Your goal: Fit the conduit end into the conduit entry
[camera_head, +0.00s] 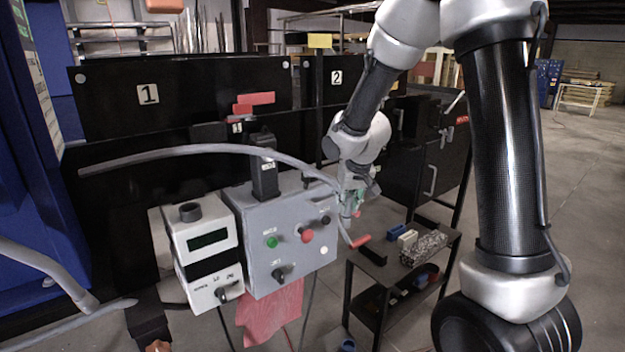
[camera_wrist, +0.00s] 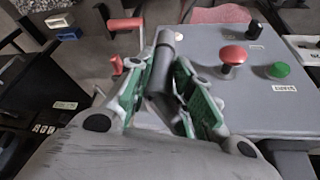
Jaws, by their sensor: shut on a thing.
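My gripper (camera_head: 350,200) is at the right end of the grey control box in the head view. Its green-padded fingers show in the wrist view (camera_wrist: 170,75), closed around a dark, rounded conduit end (camera_wrist: 163,72). The grey conduit (camera_head: 215,148) arches from the left over the control box to my gripper; the fingers partly hide its held end. A dark round collar (camera_head: 190,212) on top of the white display unit looks like the conduit entry. It stands well to the left of my gripper, apart from the conduit end, and is out of the wrist view.
The grey control box (camera_head: 258,225) carries a red button (camera_head: 307,235), a green button (camera_head: 271,241) and black knobs. A black upright block (camera_head: 265,168) rises behind it. A red-handled crank (camera_head: 361,240) sits near my gripper. A cart (camera_head: 365,290) with small items stands at right.

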